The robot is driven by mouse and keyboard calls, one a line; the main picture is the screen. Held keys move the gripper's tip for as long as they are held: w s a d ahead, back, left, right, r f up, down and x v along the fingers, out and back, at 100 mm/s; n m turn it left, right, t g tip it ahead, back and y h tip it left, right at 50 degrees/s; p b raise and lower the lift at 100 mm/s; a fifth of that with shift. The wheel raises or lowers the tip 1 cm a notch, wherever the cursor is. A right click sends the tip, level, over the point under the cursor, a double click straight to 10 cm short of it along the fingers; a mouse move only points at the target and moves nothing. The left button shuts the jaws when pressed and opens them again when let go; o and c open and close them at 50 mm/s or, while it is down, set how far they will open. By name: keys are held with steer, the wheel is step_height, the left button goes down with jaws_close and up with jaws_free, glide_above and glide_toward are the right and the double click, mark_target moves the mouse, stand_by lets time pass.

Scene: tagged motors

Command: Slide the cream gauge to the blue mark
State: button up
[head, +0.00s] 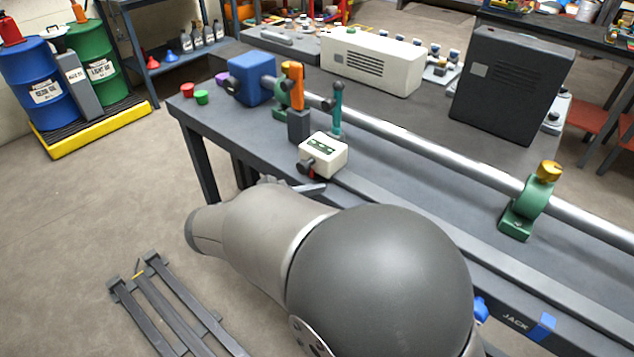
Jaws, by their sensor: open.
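The cream gauge (325,153) is a small box with a green display on top and a dark round knob on its near left side. It sits at the bench's front edge, left of centre, near a dark post. A blue mark (543,326) is on the bench's front face at the lower right, beside the word JACK. Another blue piece (481,309) shows partly behind my arm. My gripper (298,187) is mostly hidden by my own arm; only grey finger parts show, just below and in front of the gauge. It is open, and I see no contact with the gauge.
A long steel shaft (430,148) runs across the bench from a blue motor (251,78) to a green bearing stand (527,205) with a brass cap. An orange-handled post (293,88) and a teal post (337,108) stand behind the gauge. The front strip between gauge and mark is partly hidden.

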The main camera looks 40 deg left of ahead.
mark_target(301, 170)
steer(key=s+a+f+n+t+y+b, duration=0.25)
steer(key=s+a+n+t+y, duration=0.2)
steer(key=s+a, duration=0.7)
steer(key=shift+n+g+y, duration=0.25)
steer(key=shift+n+g, duration=0.2)
steer(key=w, duration=1.6)
steer(key=shift+w+d, duration=0.2)
steer(key=shift+w, duration=0.1)
jaws_close()
